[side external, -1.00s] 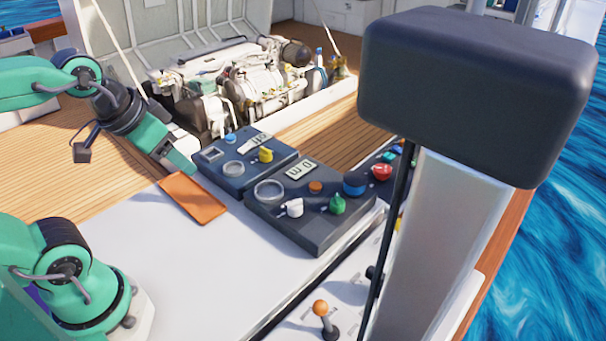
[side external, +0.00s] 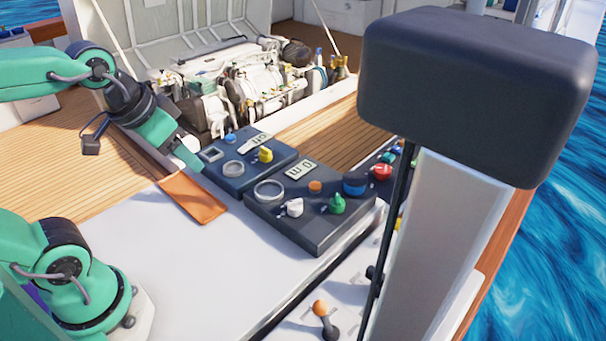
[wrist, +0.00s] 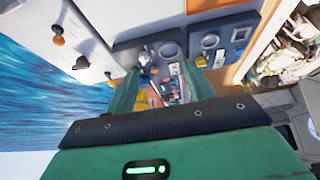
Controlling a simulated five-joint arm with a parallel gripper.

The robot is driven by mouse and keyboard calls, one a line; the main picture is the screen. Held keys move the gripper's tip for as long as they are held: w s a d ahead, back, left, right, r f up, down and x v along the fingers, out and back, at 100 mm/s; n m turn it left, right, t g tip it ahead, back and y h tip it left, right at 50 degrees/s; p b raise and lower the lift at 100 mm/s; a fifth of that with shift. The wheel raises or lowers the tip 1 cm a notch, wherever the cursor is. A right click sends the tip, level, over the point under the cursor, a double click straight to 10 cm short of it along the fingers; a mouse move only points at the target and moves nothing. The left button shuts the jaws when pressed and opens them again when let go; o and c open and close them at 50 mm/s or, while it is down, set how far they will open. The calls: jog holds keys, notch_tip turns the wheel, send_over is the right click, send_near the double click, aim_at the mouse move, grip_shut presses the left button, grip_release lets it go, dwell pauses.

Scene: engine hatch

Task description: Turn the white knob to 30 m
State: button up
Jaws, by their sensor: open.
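The white knob (side external: 294,207) sits on the front dark panel (side external: 315,238), left of a green knob (side external: 337,204). The display (side external: 300,170) on that panel reads "0 m". My gripper (side external: 190,160) is in the air by the rear dark panel, to the upper left of the white knob and apart from it. In the wrist view my gripper (wrist: 163,92) has its two green fingers spread, with nothing held between them. The panels show beyond the fingers there, with the white knob too small to make out surely.
The rear panel (side external: 235,183) carries a yellow knob (side external: 265,155) and a second display. An orange-brown plate (side external: 192,198) lies beside it. A blue knob (side external: 354,184) and a red knob (side external: 382,171) are to the right. A dark box on a post blocks the right side.

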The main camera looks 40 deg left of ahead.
jog(key=w+d+f+m+g, duration=0.1)
jog(key=w+d+f+g, duration=0.15)
jog(key=w, duration=0.75)
jog(key=m+g, duration=0.2)
jog(key=g, duration=0.1)
send_near(295, 206)
jog(key=shift+s+a+f, duration=0.1)
jog(key=shift+s+a, duration=0.1)
jog(key=shift+a, duration=0.4)
jog(key=shift+w+d+f, duration=0.15)
jog(key=shift+w+f, duration=0.1)
jog(key=shift+f, duration=0.15)
jog(key=shift+f, duration=0.1)
jog(key=shift+s+d+f, duration=0.1)
jog(key=shift+d+f, duration=0.05)
jog(key=shift+f, duration=3.6)
jog(key=c, duration=1)
